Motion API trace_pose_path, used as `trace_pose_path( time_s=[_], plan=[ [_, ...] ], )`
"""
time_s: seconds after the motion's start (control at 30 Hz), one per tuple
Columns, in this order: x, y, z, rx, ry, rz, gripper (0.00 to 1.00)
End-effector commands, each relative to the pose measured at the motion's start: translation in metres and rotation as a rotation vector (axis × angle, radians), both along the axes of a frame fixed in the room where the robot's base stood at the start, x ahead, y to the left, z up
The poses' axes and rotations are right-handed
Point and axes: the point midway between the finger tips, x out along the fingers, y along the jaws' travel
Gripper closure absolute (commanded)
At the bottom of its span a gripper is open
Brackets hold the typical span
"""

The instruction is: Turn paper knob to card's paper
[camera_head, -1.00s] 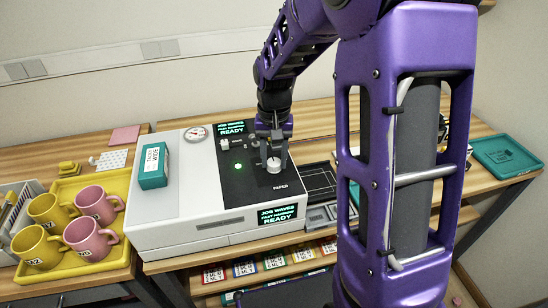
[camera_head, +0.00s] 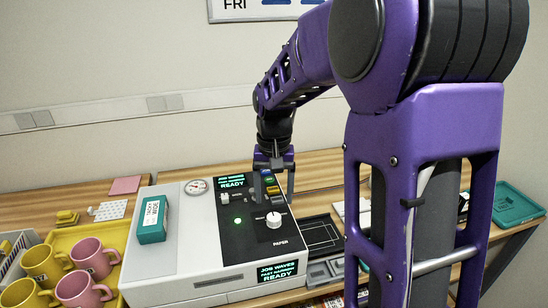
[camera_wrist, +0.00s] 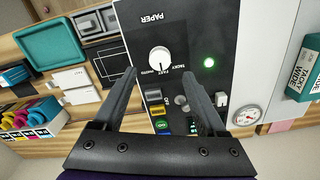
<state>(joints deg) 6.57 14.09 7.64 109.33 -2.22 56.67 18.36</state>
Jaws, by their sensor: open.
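The white paper knob (camera_head: 274,219) stands on the black panel of the white press (camera_head: 190,262), above the word PAPER. In the wrist view the knob (camera_wrist: 160,59) has TACKY, FAST and PHOTO printed along one side; a thin pointer line seems to face the FAST side, but it is small. My gripper (camera_head: 275,190) is open and empty, above and behind the knob. In the wrist view its fingertips (camera_wrist: 160,76) are apart, on either side below the knob, not touching it.
Coloured buttons (camera_wrist: 156,103) and a slider (camera_wrist: 221,99) lie near my fingers. A green lamp (camera_head: 238,221), gauge (camera_head: 196,186) and teal box (camera_head: 153,219) are on the press. Mugs (camera_head: 85,255) stand left. A teal tray (camera_head: 510,205) lies right.

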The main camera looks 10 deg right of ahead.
Motion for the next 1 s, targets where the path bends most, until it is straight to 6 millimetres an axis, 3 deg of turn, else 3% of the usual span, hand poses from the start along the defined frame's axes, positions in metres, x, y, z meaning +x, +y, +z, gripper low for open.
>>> trace_pose_path(
  time_s=[0.2,0.4,0.63,1.0],
  plan=[
    [0.001,0.000,0.056,-0.001,-0.006,0.001,0.26],
    [0.001,0.000,0.092,0.000,-0.003,0.001,0.26],
    [0.000,0.000,0.109,0.000,-0.001,0.001,0.26],
    [0.001,0.000,0.108,0.002,-0.008,-0.005,0.26]
  ],
)
